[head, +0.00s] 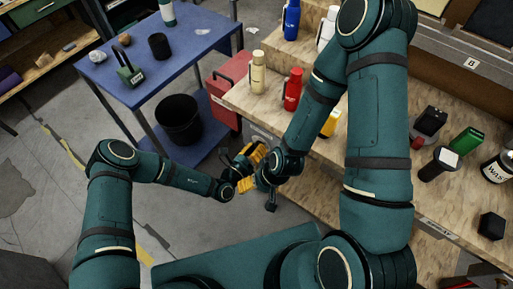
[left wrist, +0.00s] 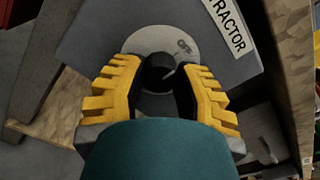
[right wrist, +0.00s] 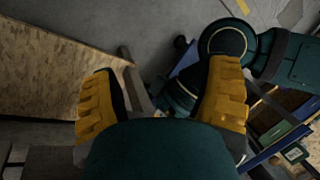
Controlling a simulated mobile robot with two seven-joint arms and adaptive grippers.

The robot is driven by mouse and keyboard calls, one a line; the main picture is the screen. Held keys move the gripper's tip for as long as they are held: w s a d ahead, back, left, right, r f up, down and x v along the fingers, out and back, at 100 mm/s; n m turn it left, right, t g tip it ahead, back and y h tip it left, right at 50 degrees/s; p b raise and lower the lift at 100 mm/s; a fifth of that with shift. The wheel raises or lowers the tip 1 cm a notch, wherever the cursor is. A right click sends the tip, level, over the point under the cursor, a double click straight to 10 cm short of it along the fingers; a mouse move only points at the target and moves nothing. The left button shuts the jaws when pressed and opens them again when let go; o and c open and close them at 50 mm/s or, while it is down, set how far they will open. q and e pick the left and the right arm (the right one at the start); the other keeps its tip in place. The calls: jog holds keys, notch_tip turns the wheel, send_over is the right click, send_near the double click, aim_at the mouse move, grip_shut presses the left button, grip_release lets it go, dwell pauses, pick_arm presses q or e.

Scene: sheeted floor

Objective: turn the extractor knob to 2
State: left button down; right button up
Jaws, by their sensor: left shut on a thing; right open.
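The extractor knob (left wrist: 158,66) is a black knob on a pale round dial (left wrist: 194,42), mounted on a grey panel (left wrist: 100,30). A white label ending in "TRACTOR" (left wrist: 229,24) sits beside the dial. My left gripper (left wrist: 158,82) has its yellow fingers on both sides of the knob and is shut on it. In the head view my left gripper (head: 248,158) is at the bench's front edge, where the knob is hidden. My right gripper (right wrist: 162,92) is open and empty, just below the left one.
The wooden bench (head: 330,165) holds a red bottle (head: 293,90), a cream bottle (head: 258,72) and other items. A blue table (head: 125,80) stands at the upper left, with a black bin (head: 180,120) and a red box (head: 228,90) nearby. My arms cross closely in front of the bench.

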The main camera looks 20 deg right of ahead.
pick_arm(q)
jog(key=shift+r, duration=0.1)
pick_arm(e)
jog(key=shift+r, duration=0.1)
pick_arm(q)
jog(key=shift+r+m+p, duration=0.1)
jog(key=shift+m+p, duration=5.3)
jog(key=shift+m, duration=2.5)
pick_arm(e)
notch_tip(320, 180, up, 11)
jog(key=w, duration=0.2)
jog(key=shift+d+t, duration=0.3)
jog(key=shift+t, duration=0.1)
jog(key=shift+w, duration=0.1)
pick_arm(q)
jog(key=c, duration=0.6)
grip_release()
